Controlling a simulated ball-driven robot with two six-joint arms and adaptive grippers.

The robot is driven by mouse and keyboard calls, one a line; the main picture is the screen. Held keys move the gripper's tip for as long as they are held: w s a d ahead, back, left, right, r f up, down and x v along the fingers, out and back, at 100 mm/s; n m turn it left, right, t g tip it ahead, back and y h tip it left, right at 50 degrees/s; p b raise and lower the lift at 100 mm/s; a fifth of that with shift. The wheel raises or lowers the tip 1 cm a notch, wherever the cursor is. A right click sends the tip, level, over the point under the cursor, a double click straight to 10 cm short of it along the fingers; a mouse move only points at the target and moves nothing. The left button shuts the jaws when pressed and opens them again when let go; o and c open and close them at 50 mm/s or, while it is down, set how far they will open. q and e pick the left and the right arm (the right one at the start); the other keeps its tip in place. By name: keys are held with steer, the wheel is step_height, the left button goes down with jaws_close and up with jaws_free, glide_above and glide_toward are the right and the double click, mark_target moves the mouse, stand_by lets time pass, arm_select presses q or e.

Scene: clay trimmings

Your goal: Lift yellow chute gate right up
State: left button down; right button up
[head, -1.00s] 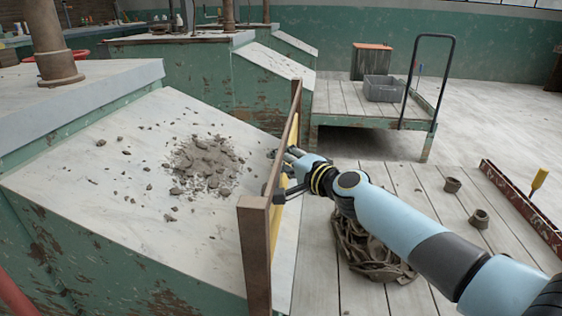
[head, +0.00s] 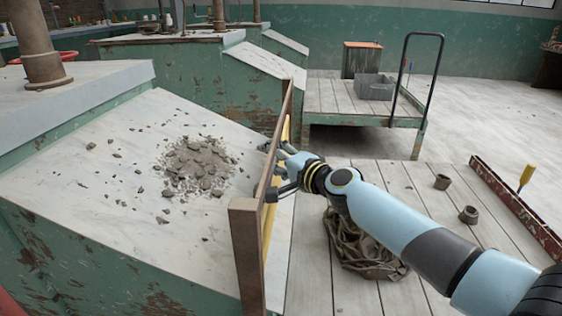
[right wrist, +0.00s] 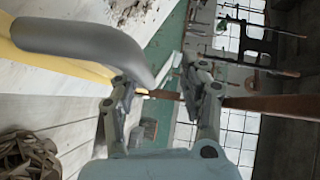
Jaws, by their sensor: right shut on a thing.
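The yellow chute gate (head: 270,222) stands across the low end of the pale sloping chute (head: 85,195), in a brown frame (head: 245,250). I see it nearly edge-on, so its lower edge is hard to make out. My right gripper (head: 279,168) is at the gate's outer side. In the right wrist view the gripper (right wrist: 165,85) is shut on the gate's grey curved handle (right wrist: 80,42), and the yellow panel (right wrist: 50,60) shows behind it. Grey clay trimmings (head: 198,165) lie on the chute above the gate. My left gripper is not in view.
A crumpled brown sack-like heap (head: 362,252) lies on the planks below my right arm. A trolley (head: 360,98) with a grey crate (head: 375,88) stands behind.

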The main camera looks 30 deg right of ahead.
steer(key=s+d+r, duration=0.1)
steer(key=s, duration=1)
steer(key=shift+s+d+r, duration=0.25)
steer(key=shift+s+r, duration=0.05)
